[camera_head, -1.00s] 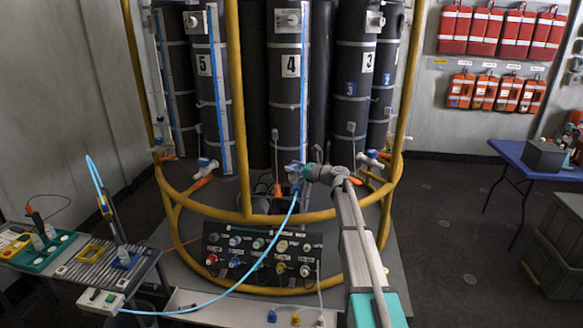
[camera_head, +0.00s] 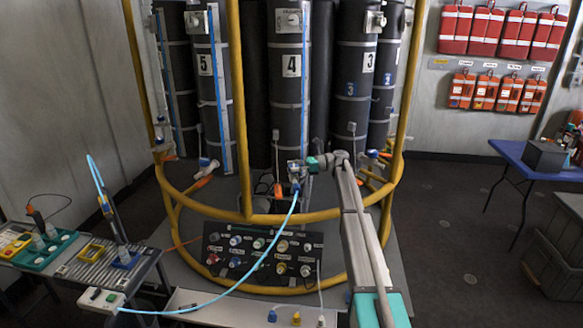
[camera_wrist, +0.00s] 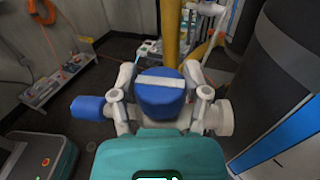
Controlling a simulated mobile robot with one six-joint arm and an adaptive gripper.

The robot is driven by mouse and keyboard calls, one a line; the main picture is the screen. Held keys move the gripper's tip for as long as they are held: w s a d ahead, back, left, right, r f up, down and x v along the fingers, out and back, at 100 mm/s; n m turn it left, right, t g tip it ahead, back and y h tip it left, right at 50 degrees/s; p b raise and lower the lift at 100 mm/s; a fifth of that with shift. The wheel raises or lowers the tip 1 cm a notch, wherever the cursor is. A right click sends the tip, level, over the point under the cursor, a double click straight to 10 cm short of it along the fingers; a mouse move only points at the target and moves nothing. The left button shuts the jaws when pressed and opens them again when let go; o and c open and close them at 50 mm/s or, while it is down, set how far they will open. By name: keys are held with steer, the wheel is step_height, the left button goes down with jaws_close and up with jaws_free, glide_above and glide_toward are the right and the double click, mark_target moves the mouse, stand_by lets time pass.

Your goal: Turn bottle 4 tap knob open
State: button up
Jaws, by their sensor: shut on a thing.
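Bottle 4 (camera_head: 290,95) is a tall dark cylinder with a white "4" label, in the middle of the rosette. Its tap is low at its foot, mostly hidden by my gripper (camera_head: 297,172) in the head view. In the wrist view, my gripper (camera_wrist: 160,100) has its two fingers closed on either side of the blue tap knob (camera_wrist: 160,98). The white stripe on the knob lies roughly along the tap body. The tap body shows a blue end (camera_wrist: 88,107) at left and a white end (camera_wrist: 222,118) at right.
A light blue hose (camera_head: 265,255) runs from the tap area down to a small box (camera_head: 100,300). Yellow rails (camera_head: 290,216) circle the bottles. A control panel (camera_head: 262,255) stands below.

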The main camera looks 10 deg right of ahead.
steer(key=shift+w+d+r+g, duration=0.1)
steer(key=shift+w+d+g, duration=0.05)
steer(key=shift+w+g, duration=0.15)
steer(key=o, duration=1.2)
steer(key=shift+c, duration=0.2)
steer(key=shift+s, duration=0.15)
steer(key=w+d, duration=0.1)
steer(key=d, duration=1.1)
steer(key=shift+a, duration=0.1)
